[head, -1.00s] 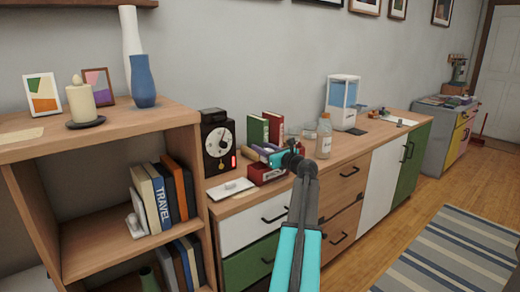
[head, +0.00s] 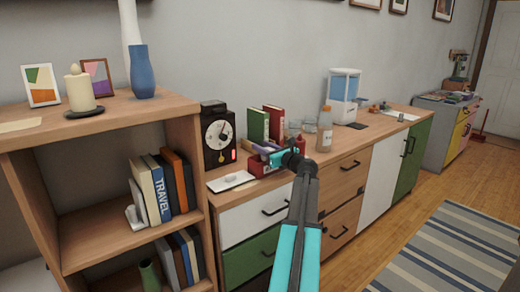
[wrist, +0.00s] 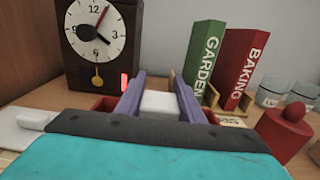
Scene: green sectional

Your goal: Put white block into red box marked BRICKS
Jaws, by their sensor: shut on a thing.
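The white block (wrist: 160,104) is between the two purple fingers of my gripper (wrist: 159,100) in the wrist view. My gripper is shut on it. In the head view my gripper (head: 268,153) is at the red box (head: 264,168) on the sideboard, and the block cannot be made out there. In the wrist view parts of the red box (wrist: 104,103) show on both sides of the fingers. Its front and any marking are hidden by my wrist. I cannot tell whether the block touches the box.
A dark clock (head: 217,138) stands behind left of the box. Green and red books (head: 267,124) stand behind it. A bottle (head: 325,130) and jars (head: 308,128) are to the right. A white switch plate (head: 231,181) lies front left. A bookcase (head: 120,222) stands at the left.

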